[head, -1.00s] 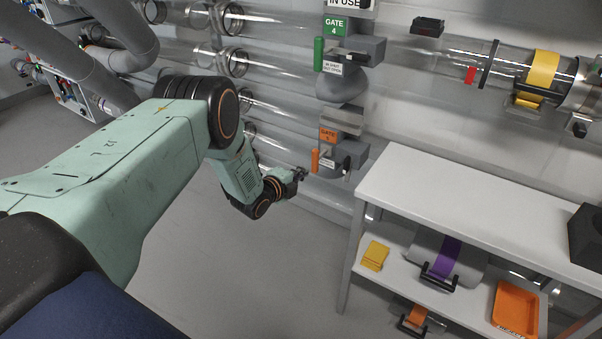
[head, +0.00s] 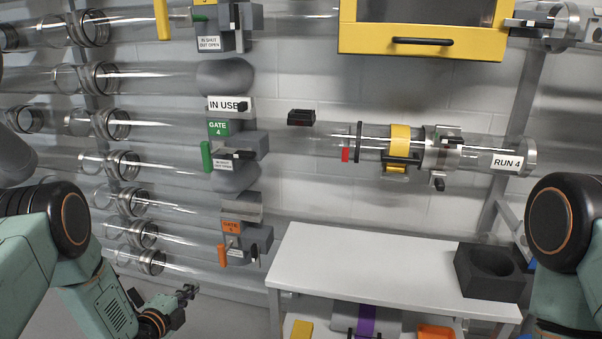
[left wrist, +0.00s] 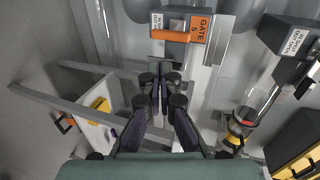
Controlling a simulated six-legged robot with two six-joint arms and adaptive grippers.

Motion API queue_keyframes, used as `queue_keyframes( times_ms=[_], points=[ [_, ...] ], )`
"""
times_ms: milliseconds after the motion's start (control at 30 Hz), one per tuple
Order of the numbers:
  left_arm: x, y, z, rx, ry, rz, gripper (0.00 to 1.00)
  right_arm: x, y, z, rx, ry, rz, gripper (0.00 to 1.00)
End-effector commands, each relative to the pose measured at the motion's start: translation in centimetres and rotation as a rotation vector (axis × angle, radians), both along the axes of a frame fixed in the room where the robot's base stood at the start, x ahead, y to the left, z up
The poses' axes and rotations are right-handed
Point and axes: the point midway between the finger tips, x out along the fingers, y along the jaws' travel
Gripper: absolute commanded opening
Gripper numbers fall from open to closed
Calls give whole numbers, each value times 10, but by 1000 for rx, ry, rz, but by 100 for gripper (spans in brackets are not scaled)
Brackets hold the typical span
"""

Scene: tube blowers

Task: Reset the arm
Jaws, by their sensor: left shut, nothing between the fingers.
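My left arm comes in from the lower left in the head view, and its gripper (head: 186,293) is low, left of the white table. The left gripper also shows in the left wrist view (left wrist: 159,84), where its fingers are together with nothing between them. It is apart from the orange-labelled gate unit (head: 243,243), which is above and to its right in the head view. In the left wrist view that gate's orange handle (left wrist: 176,36) is just beyond the fingertips. My right arm shows at the right edge of the head view, but its gripper is out of view.
A white table (head: 370,262) with a black holder block (head: 470,285) stands at the right; its shelf bears coloured items. Clear tubes run along the wall, with the green Gate 4 unit (head: 235,140) and a RUN 4 tube (head: 480,160). A yellow cabinet (head: 420,40) hangs above.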

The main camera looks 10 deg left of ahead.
Motion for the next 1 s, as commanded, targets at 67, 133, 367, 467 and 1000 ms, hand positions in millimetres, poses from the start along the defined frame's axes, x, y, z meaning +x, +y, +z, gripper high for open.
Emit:
queue_keyframes(
  times_ms=[67,133,367,467,1000],
  points=[
    [-1,1,-3,-79,23,32,0,0,0,0,0,1,0,40],
    [-8,3,-13,-197,75,93,0,0,0,0,0,1,0,40],
    [-87,-24,-69,-676,391,431,0,0,0,2,0,1,0,40],
    [-136,-48,-86,-855,541,618,0,0,0,4,0,1,0,40],
    [-405,-128,-37,-965,1034,1452,0,0,0,21,0,1,0,40]
  ],
)
